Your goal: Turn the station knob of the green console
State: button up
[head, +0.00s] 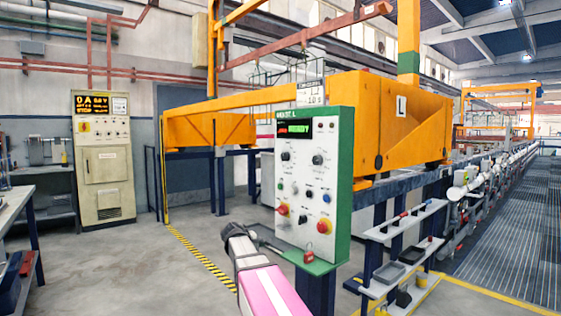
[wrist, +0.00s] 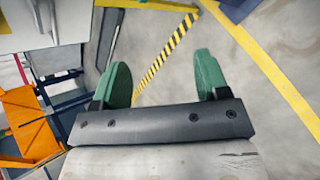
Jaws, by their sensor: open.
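The green console (head: 344,190) stands at the centre of the head view, its pale face turned toward me. It has a lit display (head: 295,128), a black knob (head: 317,160) at upper right, another dark knob (head: 285,156) at upper left, smaller knobs and two red buttons on yellow. The labels are too small to tell which is the station knob. My arm reaches up from the bottom, its end low and left of the console. My gripper (wrist: 162,60) is open and empty in the wrist view, with bare floor beyond its green fingers. No knob shows between them.
A red padlock (head: 309,256) sits on the console's lower ledge. Grey shelves (head: 405,232) with trays stand to the right, before an orange crane (head: 372,120). A beige cabinet (head: 104,165) stands at back left. Floor left of the console is open, with a striped line (head: 200,258).

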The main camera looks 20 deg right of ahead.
jog(key=w+d+r+n+t+h, duration=0.15)
jog(key=w+r, duration=0.25)
jog(key=r, duration=0.6)
jog(key=w+d+r+n+h, duration=0.1)
jog(key=w+r+n+h, duration=0.2)
jog(key=r, duration=0.8)
jog(key=n+h, duration=0.3)
jog(key=h, duration=0.1)
send_near(283, 156)
jog(key=shift+g, duration=0.25)
jog(key=x, duration=0.9)
jog(key=shift+w, duration=0.1)
jog(key=c, duration=0.9)
